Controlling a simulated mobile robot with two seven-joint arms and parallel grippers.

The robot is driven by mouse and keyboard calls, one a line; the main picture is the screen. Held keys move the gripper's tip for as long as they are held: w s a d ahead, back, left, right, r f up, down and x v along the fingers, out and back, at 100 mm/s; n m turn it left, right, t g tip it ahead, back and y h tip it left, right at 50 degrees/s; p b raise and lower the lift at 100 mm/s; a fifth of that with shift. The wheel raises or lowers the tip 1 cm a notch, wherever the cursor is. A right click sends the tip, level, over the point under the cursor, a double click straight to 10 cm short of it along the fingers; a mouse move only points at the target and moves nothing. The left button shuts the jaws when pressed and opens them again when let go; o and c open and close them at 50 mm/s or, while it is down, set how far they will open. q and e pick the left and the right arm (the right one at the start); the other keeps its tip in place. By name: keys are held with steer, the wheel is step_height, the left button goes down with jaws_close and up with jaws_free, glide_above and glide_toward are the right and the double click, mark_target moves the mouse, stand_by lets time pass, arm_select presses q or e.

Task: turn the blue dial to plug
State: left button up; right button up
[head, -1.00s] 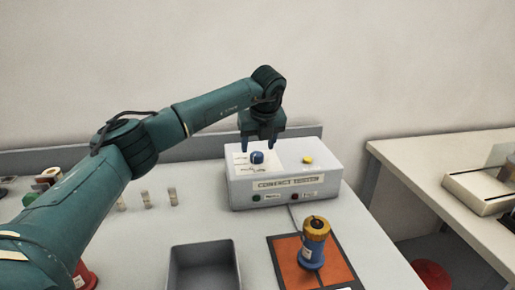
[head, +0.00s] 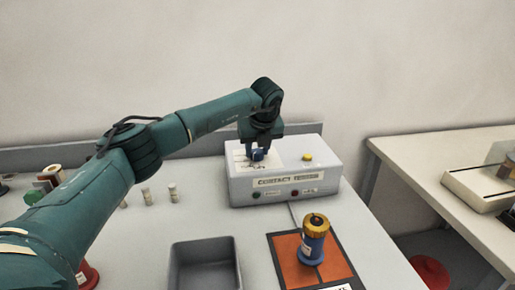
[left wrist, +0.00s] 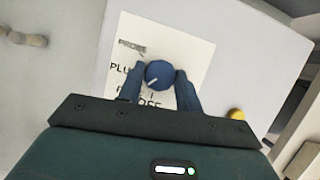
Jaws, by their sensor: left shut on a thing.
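The blue dial (head: 257,154) is on top of the white contact tester box (head: 290,175), partly hidden by my left gripper (head: 256,150) in the head view. In the left wrist view the dial (left wrist: 159,73) sits on a white label panel (left wrist: 188,47) with PROBE, PLUG and OFF markings; one more marking is partly hidden. The dial's pale pointer line slants to the lower left in that view. My left gripper (left wrist: 160,80) is shut on the dial, one finger on each side. My right gripper is not in view.
A yellow button (head: 307,157) is on the box, right of the dial. A blue and yellow bushing (head: 314,240) stands on an orange mat (head: 290,265). A grey tray (head: 205,243) is in front. Small cylinders (head: 172,193) stand to the left. Another table (head: 410,160) is at the right.

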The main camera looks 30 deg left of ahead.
arm_select(q)
steer(key=shift+c, duration=1.3)
steer(key=m+t+h+b, duration=0.1)
steer(key=m, duration=0.2)
steer(key=shift+a, duration=0.15)
steer(key=shift+m+h, duration=0.9)
steer(key=shift+m, duration=1.5)
steer(key=o, duration=1)
steer(key=shift+s+r, duration=0.1)
steer(key=shift+r, duration=0.05)
